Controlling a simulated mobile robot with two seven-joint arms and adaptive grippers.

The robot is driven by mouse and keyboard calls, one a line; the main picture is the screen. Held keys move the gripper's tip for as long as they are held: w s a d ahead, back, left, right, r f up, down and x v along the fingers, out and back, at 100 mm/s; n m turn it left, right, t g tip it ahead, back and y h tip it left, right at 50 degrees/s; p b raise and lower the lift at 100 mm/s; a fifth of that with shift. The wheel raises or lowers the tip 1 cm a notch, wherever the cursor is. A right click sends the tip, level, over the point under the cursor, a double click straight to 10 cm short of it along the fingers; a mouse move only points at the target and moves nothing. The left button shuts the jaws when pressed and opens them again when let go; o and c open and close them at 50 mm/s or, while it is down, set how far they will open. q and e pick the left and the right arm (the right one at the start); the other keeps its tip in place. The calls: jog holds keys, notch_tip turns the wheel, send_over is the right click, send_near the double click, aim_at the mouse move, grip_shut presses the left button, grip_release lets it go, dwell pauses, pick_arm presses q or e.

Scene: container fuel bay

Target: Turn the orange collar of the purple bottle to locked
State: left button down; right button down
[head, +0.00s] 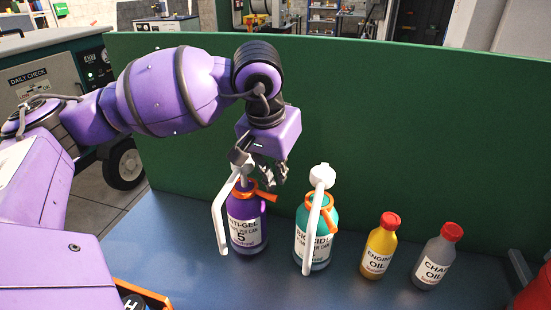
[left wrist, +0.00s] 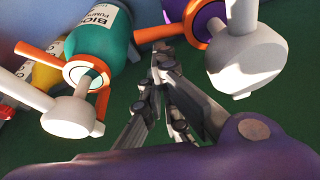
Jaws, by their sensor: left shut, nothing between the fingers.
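The purple bottle (head: 248,222) stands on the blue bench, with a white pump head and spout. Its orange collar (head: 251,186) has a lever pointing right in the head view; the collar (left wrist: 203,24) also shows in the left wrist view, with its lever (left wrist: 160,33) sticking out. My left gripper (head: 273,180) is just above and right of the collar, its fingers together and empty. In the left wrist view the fingertips (left wrist: 161,47) are right by the lever; I cannot tell whether they touch it. My right gripper is not in view.
A teal bottle (head: 316,240) with an orange collar and white pump stands close on the right. Beyond it are a yellow oil bottle (head: 380,248) and a grey one (head: 436,260), both red-capped. A green panel (head: 400,120) rises behind. The front right bench is clear.

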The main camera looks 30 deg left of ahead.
pick_arm(q)
jog(key=shift+w+f, duration=0.15)
jog(key=shift+f, duration=0.3)
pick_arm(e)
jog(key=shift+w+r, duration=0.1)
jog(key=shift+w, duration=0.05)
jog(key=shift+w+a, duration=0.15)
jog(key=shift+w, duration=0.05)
